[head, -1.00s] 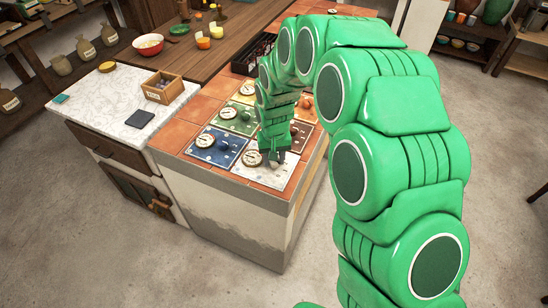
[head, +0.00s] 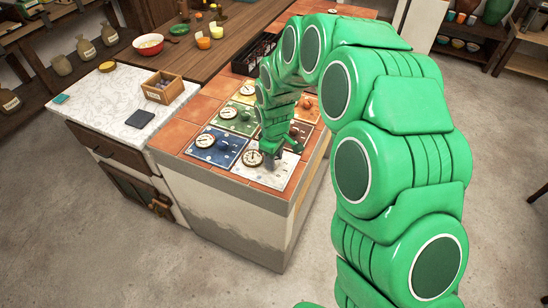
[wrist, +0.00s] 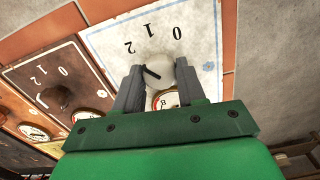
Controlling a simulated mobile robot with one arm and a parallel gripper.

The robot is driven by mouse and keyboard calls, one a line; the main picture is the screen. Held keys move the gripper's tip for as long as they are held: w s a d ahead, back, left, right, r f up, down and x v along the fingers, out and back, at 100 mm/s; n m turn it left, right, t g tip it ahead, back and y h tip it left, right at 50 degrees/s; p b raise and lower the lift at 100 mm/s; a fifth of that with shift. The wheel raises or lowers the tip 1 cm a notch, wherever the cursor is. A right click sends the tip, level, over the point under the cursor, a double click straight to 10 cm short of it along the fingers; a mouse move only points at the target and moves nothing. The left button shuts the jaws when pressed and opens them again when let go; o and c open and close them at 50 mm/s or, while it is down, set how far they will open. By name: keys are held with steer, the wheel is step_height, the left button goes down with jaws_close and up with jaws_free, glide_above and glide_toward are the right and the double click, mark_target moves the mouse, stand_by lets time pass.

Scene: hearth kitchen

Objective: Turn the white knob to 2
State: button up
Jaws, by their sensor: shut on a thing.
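The white knob (wrist: 163,72) stands on a white panel (wrist: 205,63) marked 0, 1 and 2, seen upside down in the wrist view. The knob's dark mark points left and slightly up, on the side of the 2. My gripper (wrist: 158,76) is shut on the knob, one grey finger at each side. In the head view my gripper (head: 271,159) is over the white panel (head: 285,175) at the counter's front corner and hides the knob. A round gauge (wrist: 166,99) shows partly between the fingers.
A brown panel with its own knob (wrist: 55,97) lies beside the white one. In the head view, a blue panel (head: 217,147) and a green panel (head: 234,119) are close by. The tiled counter's edge is near. The marble top (head: 125,103) holds a wooden box (head: 162,88).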

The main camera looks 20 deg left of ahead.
steer(key=shift+n, duration=0.6)
steer(key=o, duration=1.1)
steer(key=shift+c, duration=0.2)
step_height(320, 180, up, 7)
steer(key=shift+r, duration=0.4)
